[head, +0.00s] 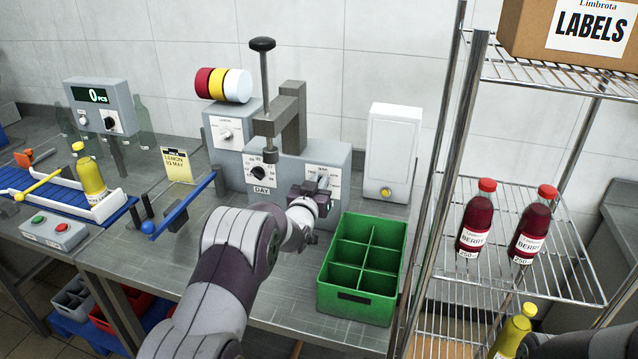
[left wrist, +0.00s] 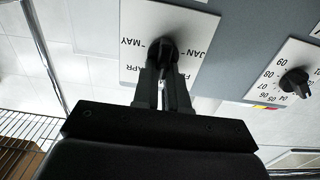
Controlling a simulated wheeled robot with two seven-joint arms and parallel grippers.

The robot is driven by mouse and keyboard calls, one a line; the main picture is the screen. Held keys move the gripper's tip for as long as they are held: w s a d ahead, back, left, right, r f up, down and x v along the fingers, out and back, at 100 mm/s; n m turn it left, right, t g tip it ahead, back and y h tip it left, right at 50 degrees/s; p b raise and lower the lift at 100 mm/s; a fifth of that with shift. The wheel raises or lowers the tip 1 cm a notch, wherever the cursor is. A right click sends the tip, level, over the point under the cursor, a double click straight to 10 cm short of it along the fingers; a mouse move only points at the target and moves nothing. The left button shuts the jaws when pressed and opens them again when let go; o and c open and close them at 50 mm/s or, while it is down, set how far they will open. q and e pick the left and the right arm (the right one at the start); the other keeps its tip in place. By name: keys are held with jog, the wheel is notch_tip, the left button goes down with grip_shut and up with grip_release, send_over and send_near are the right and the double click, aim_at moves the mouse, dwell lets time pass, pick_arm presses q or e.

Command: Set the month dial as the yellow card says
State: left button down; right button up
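The yellow card (head: 177,166) stands at the back of the bench; its small print seems to read LEMON and a day in MAY. The month dial's white plate (head: 333,180) is on the grey stamping machine (head: 293,160), right of the day dial (head: 258,173). In the left wrist view the month plate (left wrist: 137,25) shows JAN, MAY and APR, upside down. My left gripper (head: 318,188) is at the month dial. Its fingers (left wrist: 164,68) are closed around the black knob (left wrist: 163,47), which they partly hide, so its pointer is unclear. My right gripper is not in view.
A green divided crate (head: 362,268) stands just right of my left forearm. A blue-knobbed lever (head: 180,211) is to the left. A white box (head: 393,150) stands behind the crate. A wire rack with red bottles (head: 476,221) is at the right.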

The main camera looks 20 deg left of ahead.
aim_at(330, 185)
pick_arm(q)
jog(key=m+b, duration=0.5)
jog(key=b, duration=0.1)
jog(key=d+f+m+b, duration=0.1)
jog(key=m+b, duration=0.5)
jog(key=b, duration=0.1)
jog(key=d+f+m+b, duration=0.1)
jog(key=m+b, duration=0.5)
jog(key=b, duration=0.1)
jog(key=shift+f, duration=0.2)
jog(key=shift+a+m+b, duration=0.1)
jog(key=shift+m+b, duration=1.4)
jog(key=shift+b, duration=0.15)
jog(key=c, duration=1.2)
grip_release()
jog(key=shift+o, duration=0.2)
jog(key=shift+r, duration=0.1)
jog(key=shift+s, duration=0.1)
